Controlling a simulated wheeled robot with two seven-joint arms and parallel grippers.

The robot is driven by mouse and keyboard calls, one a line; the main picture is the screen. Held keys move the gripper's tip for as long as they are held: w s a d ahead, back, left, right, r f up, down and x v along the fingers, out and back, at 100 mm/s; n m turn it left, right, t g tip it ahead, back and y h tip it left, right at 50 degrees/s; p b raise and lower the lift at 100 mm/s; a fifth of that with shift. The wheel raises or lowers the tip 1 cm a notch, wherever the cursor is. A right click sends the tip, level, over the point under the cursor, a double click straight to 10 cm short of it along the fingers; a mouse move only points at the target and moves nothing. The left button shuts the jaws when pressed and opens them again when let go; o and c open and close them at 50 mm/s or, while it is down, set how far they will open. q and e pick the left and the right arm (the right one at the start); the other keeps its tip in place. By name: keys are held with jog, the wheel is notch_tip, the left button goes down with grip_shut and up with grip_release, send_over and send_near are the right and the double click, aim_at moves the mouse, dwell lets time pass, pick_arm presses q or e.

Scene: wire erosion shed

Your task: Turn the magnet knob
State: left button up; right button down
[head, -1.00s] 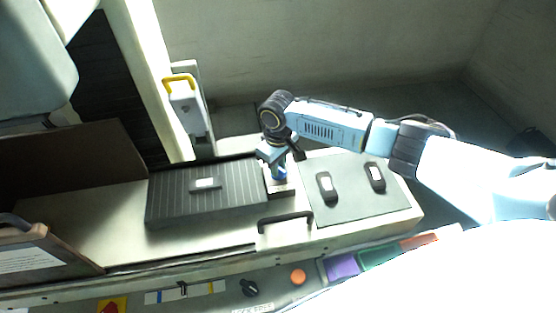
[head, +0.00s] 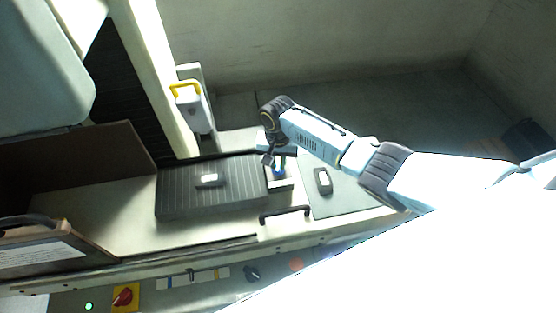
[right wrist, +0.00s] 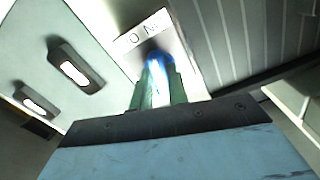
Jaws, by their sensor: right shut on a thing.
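The magnet knob is blue (right wrist: 157,72) and sits between the green fingers of my right gripper (right wrist: 158,88) in the right wrist view. The fingers are shut on it, one on each side. A white plate (right wrist: 143,33) with lettering lies just beyond the knob, partly hidden. In the head view my right gripper (head: 279,168) points down at the knob, at the right end of the black ribbed block (head: 185,200). The knob is mostly hidden there. Its exact angle cannot be told. My left gripper is not in view.
A grey-green mat (head: 338,196) with a dark handset-like item (head: 322,181) lies right of the block. A black handle (head: 285,215) is on the front edge. A yellow-handled white unit (head: 192,105) stands behind. A red switch (head: 124,297) is on the front panel.

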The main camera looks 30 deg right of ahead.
aim_at(278, 164)
jog(key=m, duration=0.5)
jog(key=shift+m, duration=0.3)
jog(key=shift+w+r, duration=0.1)
dwell(0.3)
jog(key=c, duration=1.4)
grip_release()
jog(key=shift+o, duration=0.2)
notch_tip(278, 164, up, 13)
jog(key=shift+r, duration=0.15)
